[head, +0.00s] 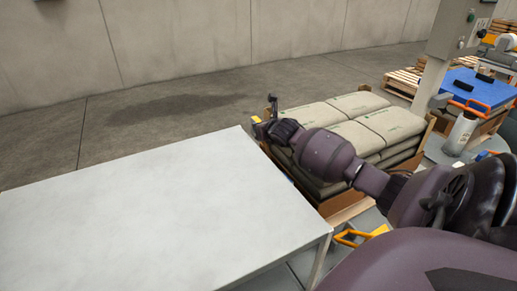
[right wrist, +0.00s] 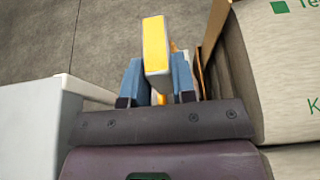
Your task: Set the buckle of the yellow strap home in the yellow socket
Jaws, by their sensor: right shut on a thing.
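My right gripper (head: 262,122) reaches in from the right, between the table's far corner and the stacked sacks. In the right wrist view its blue fingers (right wrist: 156,78) are shut on a yellow piece with pale edges, which I take for the buckle (right wrist: 155,44). The buckle stands out beyond the fingertips, over the grey floor. In the head view the buckle is too small to make out clearly. A little yellow-orange shows behind and right of it in the wrist view; I cannot tell whether this is strap or socket. I cannot identify the yellow socket. My left gripper is not in view.
A white table (head: 150,210) fills the left front, with a bare top. Grey sacks (head: 355,125) are stacked close to the right gripper and also show in the wrist view (right wrist: 285,65).

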